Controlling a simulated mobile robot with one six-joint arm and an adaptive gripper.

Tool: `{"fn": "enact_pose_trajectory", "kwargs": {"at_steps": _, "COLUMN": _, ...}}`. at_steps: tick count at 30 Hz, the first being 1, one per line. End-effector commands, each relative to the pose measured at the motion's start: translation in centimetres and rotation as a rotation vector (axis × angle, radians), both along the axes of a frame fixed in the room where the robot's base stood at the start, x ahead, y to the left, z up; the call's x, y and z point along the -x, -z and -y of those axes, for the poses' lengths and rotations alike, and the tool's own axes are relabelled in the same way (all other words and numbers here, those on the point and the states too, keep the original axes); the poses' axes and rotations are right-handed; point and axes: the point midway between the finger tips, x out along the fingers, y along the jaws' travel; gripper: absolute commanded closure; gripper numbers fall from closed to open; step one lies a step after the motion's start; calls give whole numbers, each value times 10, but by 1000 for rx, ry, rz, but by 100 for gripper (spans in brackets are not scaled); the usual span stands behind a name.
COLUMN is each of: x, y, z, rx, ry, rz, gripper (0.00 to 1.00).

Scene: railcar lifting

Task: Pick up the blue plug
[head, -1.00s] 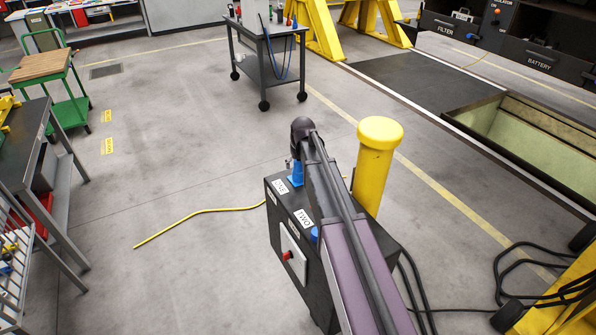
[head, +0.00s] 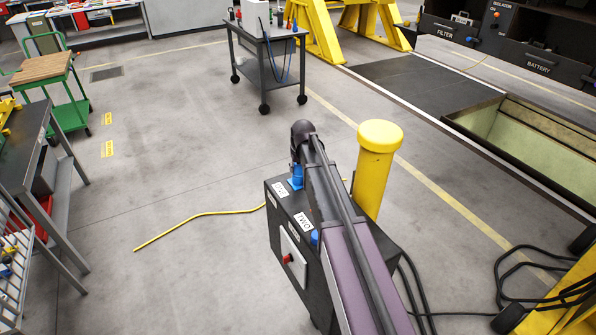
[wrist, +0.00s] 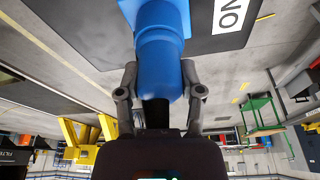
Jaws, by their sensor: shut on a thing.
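The blue plug (wrist: 160,55) fills the upper middle of the wrist view, which looks upside down. It sits against a blue square socket on the dark box (wrist: 215,42). My gripper (wrist: 160,70) has one finger on each side of the plug and is shut on it. In the head view the blue plug (head: 297,178) shows partly below the end of my arm, at the far left of the dark box (head: 287,222). The arm hides much of it there, and the gripper fingers are not clear in that view.
A yellow post (head: 376,170) stands close to the right of the box. A second blue fitting (head: 315,237) sits by the label TWO. A yellow cable (head: 200,215) lies on the floor to the left. A grey cart (head: 268,65) stands beyond, with open floor between.

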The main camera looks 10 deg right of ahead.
Motion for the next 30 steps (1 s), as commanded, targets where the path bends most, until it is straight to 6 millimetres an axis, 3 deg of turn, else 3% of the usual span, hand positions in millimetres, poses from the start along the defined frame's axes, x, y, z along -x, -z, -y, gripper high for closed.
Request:
{"fn": "enact_pose_trajectory", "kwargs": {"at_steps": 11, "x": 0, "y": -6, "z": 0, "rx": 0, "ry": 0, "rz": 0, "gripper": 100}}
{"fn": "enact_pose_trajectory", "kwargs": {"at_steps": 25, "x": 0, "y": -42, "z": 0, "rx": 0, "ry": -1, "rz": 0, "gripper": 100}}
{"fn": "enact_pose_trajectory", "kwargs": {"at_steps": 30, "x": 46, "y": -40, "z": -4, "rx": 0, "ry": -1, "rz": 0, "gripper": 100}}
